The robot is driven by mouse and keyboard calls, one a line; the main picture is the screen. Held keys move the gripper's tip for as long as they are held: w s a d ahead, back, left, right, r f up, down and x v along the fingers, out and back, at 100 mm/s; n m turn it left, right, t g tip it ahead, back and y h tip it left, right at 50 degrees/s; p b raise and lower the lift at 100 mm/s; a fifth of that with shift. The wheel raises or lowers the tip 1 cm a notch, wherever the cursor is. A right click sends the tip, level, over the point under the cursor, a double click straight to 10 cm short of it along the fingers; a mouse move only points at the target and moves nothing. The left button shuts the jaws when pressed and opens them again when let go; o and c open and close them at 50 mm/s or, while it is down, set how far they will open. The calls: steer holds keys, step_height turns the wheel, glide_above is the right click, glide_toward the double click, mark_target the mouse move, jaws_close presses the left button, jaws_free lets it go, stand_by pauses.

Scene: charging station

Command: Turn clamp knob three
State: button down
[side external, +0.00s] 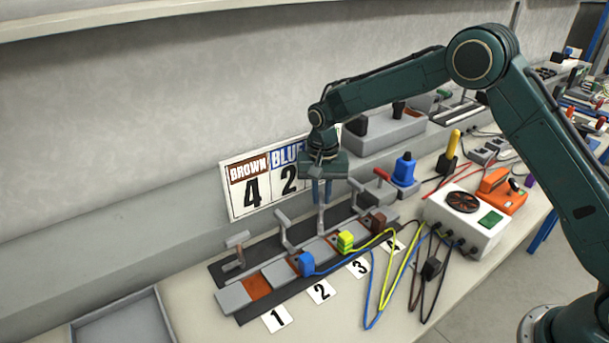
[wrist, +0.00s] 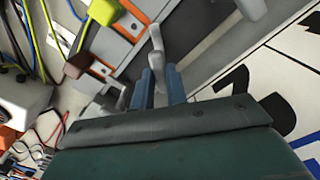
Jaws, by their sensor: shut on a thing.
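My gripper (side external: 322,200) is low over the clamp rail, shut on the grey handle of clamp knob three (side external: 321,220). In the wrist view, the grey knob (wrist: 156,45) runs between the two blue fingers of my gripper (wrist: 161,84). The knob stands behind a yellow-green plug (side external: 345,241) in the rail, in line with the number 3 label (side external: 360,267). That plug also shows in the wrist view (wrist: 104,12). The exact contact between fingers and knob is too small to tell in the side view.
Other clamp handles stand close by: one at left (side external: 235,247), one beside it (side external: 284,232) and one at right (side external: 357,192). A blue plug (side external: 306,264) and a brown plug (side external: 379,220) sit in the rail. Loose cables (side external: 400,275) lie in front. A sign (side external: 250,185) is behind.

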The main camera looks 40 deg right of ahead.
steer(key=shift+r+m, duration=0.1)
steer(key=shift+m, duration=0.2)
steer(key=c, duration=1.4)
jaws_free()
step_height(320, 180, up, 14)
